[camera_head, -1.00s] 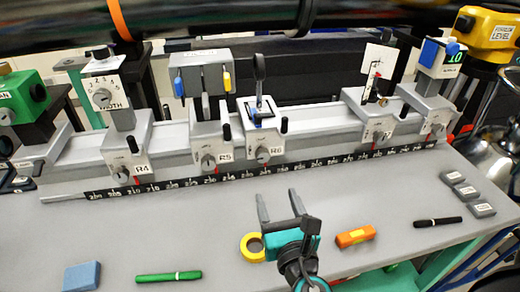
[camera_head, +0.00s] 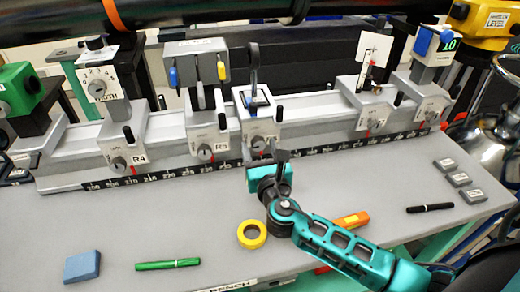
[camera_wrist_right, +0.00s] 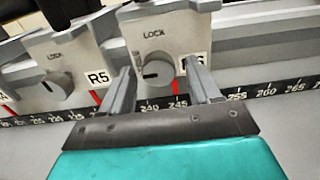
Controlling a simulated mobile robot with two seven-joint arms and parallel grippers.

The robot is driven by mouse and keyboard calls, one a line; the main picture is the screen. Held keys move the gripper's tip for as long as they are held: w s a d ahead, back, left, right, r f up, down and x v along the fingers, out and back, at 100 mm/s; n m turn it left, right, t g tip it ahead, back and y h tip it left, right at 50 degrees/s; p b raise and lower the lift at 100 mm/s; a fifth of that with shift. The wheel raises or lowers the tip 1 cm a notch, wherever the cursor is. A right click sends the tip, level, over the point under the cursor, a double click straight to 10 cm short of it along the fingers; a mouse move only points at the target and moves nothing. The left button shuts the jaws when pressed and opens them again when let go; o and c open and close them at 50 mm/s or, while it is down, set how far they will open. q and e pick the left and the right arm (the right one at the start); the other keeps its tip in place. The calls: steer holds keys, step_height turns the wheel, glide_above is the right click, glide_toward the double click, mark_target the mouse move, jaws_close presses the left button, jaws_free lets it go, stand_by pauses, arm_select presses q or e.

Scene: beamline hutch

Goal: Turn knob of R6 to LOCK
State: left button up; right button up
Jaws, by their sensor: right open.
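The R6 carrier (camera_head: 260,125) stands on the rail in the head view. Its grey round knob (camera_wrist_right: 154,72) shows in the right wrist view, below the word LOCK, with a dark mark on its face pointing left. The R6 label beside it is partly hidden by a finger. My right gripper (camera_wrist_right: 166,84) is open in front of the knob, one finger to the left and one to the right of it. I cannot tell whether they touch it. In the head view my right gripper (camera_head: 268,158) partly covers the knob area. My left gripper is not in view.
The R5 carrier with its own knob (camera_wrist_right: 57,87) is close on the left. R4 (camera_head: 125,150) stands further left.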

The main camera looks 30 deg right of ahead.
steer(key=c, duration=1)
steer(key=shift+c, duration=0.2)
